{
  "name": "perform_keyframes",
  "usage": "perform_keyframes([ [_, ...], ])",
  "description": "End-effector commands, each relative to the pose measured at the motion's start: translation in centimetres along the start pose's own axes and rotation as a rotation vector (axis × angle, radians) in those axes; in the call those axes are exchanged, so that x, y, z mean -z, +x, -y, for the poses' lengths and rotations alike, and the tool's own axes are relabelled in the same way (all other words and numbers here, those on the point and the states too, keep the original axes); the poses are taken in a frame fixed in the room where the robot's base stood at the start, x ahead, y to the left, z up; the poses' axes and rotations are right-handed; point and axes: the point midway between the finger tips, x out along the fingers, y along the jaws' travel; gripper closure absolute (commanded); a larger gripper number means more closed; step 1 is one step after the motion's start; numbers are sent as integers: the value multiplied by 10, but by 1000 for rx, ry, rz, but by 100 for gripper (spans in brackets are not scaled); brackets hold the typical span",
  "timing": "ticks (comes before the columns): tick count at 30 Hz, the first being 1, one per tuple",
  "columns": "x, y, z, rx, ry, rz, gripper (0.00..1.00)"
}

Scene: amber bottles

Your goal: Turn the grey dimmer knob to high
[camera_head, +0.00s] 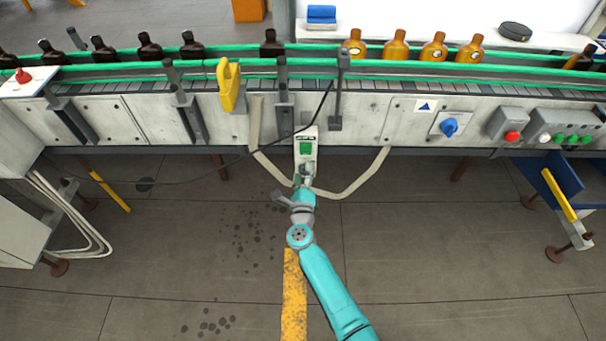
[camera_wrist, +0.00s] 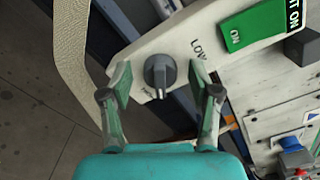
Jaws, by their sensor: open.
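The grey dimmer knob (camera_wrist: 159,74) sits on a pale panel (camera_wrist: 180,42) in the wrist view. Its raised grip runs roughly up and down in that picture. The word LOW is printed to the knob's upper right; a small mark at its lower left is too small to read. My gripper (camera_wrist: 160,80) is open, with one finger on each side of the knob and a visible gap on both sides. In the head view my gripper (camera_head: 303,188) is at the lower end of the panel (camera_head: 314,160), and the knob is hard to make out there.
A green ON switch (camera_wrist: 250,24) is on the same panel, also seen in the head view (camera_head: 306,148). Pale straps (camera_head: 352,188) hang on both sides. A blue rotary switch (camera_head: 449,127) and red button (camera_head: 512,136) are to the right. Bottles (camera_head: 396,46) stand on the conveyor above.

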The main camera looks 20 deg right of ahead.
Motion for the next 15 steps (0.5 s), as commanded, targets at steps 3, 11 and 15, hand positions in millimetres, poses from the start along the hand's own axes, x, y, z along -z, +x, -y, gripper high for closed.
perform_keyframes([
  [3, 0, -8, -1, -2, -1, 1, 38],
  [11, 0, -54, -2, -3, -2, 2, 38],
  [15, 0, -81, -2, -3, 0, 1, 38],
])
